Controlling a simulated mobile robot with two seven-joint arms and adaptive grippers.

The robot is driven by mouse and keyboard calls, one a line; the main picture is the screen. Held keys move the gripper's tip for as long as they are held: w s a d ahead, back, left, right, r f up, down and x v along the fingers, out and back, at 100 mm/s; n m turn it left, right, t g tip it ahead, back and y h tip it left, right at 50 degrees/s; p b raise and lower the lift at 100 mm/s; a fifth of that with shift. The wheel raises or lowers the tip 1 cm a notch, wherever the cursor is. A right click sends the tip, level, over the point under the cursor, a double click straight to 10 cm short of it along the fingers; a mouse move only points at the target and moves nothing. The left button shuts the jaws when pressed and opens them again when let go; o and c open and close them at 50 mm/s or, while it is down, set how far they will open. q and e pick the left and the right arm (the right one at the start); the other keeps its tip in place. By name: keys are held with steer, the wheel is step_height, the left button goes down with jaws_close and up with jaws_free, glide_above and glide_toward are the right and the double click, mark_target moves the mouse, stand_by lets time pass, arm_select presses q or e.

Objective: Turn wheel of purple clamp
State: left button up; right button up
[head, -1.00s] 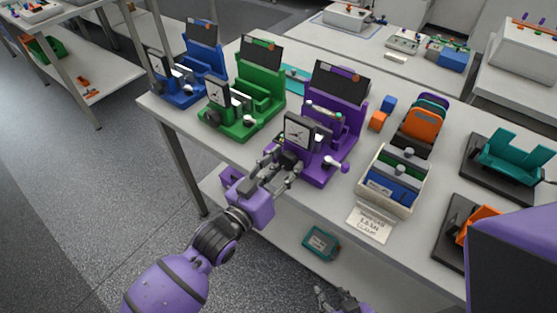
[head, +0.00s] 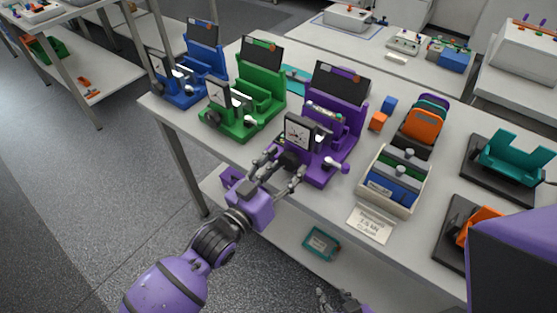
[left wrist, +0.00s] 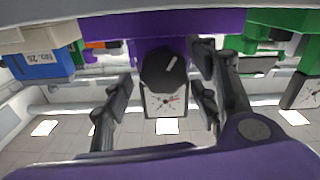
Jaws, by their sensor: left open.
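The purple clamp (head: 345,123) stands at the table's front edge in the head view, with a square white dial (head: 299,135) on its front. Its black wheel (left wrist: 165,70) shows in the left wrist view, with a white mark pointing up and right; in the head view the wheel is partly hidden by my fingers. My left gripper (head: 283,168) is open at the wheel, one finger on each side, with gaps visible in the left wrist view (left wrist: 163,92). My right gripper (head: 338,302) is at the bottom edge of the head view, cut off and apart from the clamp.
A green clamp (head: 262,95) and a blue clamp (head: 205,65) stand to the left. A bin with blue and green pieces (head: 372,200), a paper card (head: 370,223) and dark stands (head: 485,180) are on the right. A teal item (head: 321,243) lies on the lower shelf.

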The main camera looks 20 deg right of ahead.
arm_select(q)
steer(key=v, duration=1.1)
steer(key=shift+s+a, duration=0.2)
steer(key=shift+s, duration=0.1)
